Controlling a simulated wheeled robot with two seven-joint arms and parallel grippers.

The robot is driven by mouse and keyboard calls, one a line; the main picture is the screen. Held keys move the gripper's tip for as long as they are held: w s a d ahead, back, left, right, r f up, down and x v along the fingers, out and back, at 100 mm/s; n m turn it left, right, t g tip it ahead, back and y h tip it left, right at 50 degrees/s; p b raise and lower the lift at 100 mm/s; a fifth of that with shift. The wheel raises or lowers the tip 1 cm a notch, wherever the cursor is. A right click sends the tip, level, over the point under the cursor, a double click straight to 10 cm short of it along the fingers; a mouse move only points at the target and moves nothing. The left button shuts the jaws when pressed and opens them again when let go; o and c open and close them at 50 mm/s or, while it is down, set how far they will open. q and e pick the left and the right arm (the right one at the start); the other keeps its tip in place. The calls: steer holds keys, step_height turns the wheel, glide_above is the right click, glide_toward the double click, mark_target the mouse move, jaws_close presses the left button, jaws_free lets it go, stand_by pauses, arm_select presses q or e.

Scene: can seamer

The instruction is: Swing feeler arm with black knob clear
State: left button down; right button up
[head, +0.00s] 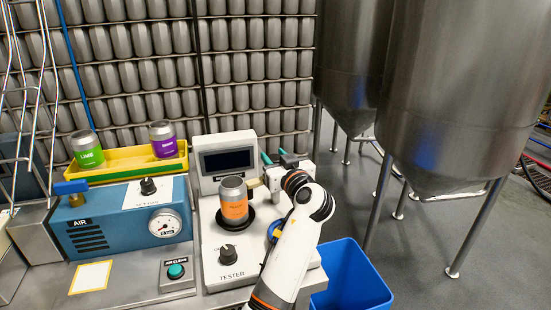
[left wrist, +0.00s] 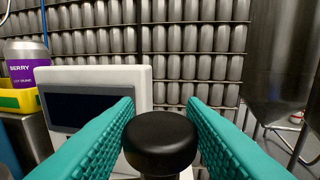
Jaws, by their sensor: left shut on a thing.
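The black knob (left wrist: 160,138) stands upright between the ridged teal fingers of my left gripper (left wrist: 160,125), which is shut on it. In the head view my left gripper (head: 276,158) is just right of the tester's screen, with its teal fingertips showing. The feeler arm is mostly hidden behind my gripper; a small brassy piece (head: 253,184) shows close to the can, and I cannot tell whether it touches. An orange-labelled can (head: 233,202) stands upright on the tester's dark round seat. The white tester (head: 225,275) has a dark screen and a black dial. My right gripper is out of view.
A yellow tray (head: 120,160) with a green can (head: 87,150) and a purple can (head: 163,140) stands behind the blue air box (head: 110,222). A blue bin (head: 355,280) is at the right, below large steel tanks (head: 455,90). Racked cans fill the back.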

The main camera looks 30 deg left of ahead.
arm_select(q)
steer(key=shift+r+m+t+h+p, duration=0.1)
steer(key=shift+m+t+h+p, duration=0.2)
steer(key=shift+m+t+h, duration=0.5)
steer(key=shift+r+m+t+h+p, duration=0.1)
steer(key=shift+m+t+h+p, duration=0.5)
steer(key=shift+t, duration=0.3)
steer(key=shift+m+t+h+p, duration=0.9)
steer(key=shift+h, duration=0.2)
steer(key=c, duration=1.1)
jaws_free()
steer(key=shift+o, duration=1)
steer(key=shift+a+f, duration=0.1)
steer(key=shift+f, duration=0.15)
